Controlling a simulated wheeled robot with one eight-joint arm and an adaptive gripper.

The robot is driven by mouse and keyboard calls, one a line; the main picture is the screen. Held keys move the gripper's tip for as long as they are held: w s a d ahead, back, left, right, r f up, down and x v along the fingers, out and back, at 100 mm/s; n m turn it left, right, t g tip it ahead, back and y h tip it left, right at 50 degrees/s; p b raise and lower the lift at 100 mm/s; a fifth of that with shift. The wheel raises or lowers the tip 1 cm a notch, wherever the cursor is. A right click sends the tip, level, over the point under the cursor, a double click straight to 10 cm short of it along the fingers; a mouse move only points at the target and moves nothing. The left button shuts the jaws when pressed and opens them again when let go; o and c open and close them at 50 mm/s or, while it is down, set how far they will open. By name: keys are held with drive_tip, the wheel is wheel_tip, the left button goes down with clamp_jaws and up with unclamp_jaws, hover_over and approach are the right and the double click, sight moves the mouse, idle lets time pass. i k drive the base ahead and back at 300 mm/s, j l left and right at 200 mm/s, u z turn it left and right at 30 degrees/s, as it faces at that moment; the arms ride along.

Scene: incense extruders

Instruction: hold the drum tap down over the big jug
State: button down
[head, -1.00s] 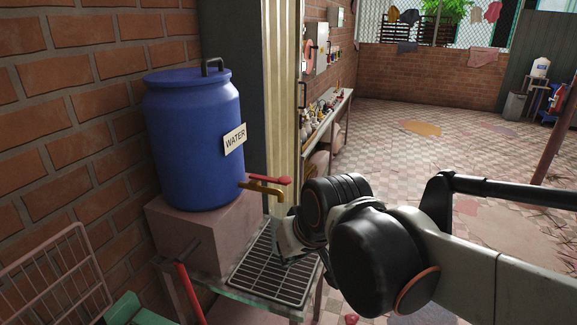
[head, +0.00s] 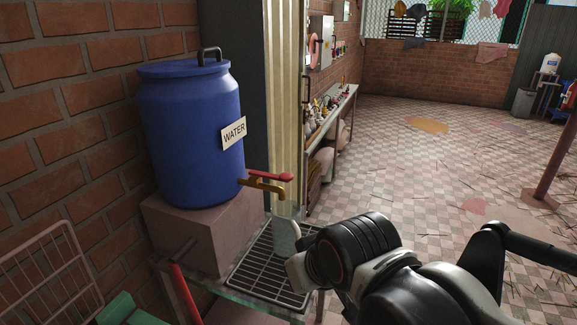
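The blue water drum (head: 190,130) stands on a block at the left, with a label reading WATER. Its brass tap (head: 262,184) has a red lever (head: 270,175) on top and points right. A pale grey vessel, apparently the big jug (head: 285,237), stands upright on the rack below the tap's spout. My gripper (head: 298,268) is beside the jug at its lower right, below and apart from the lever. My wrist hides most of the fingers, so I cannot tell their opening or whether they touch the jug.
The metal rack (head: 262,275) lies on a small table against the brick wall. A wire basket (head: 45,275) and a green object (head: 125,310) are at the lower left. A long bench (head: 335,115) with small items stands behind. Tiled floor is open to the right.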

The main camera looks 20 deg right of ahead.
sight(286, 177)
drive_tip(key=i+l+u, duration=0.1)
drive_tip(key=l, duration=0.25)
drive_tip(key=i+l+u, duration=0.1)
drive_tip(key=i+l, duration=0.15)
drive_tip(key=l, duration=0.15)
drive_tip(key=i+l+u, duration=0.1)
drive_tip(key=l, duration=0.3)
drive_tip(key=i, duration=0.1)
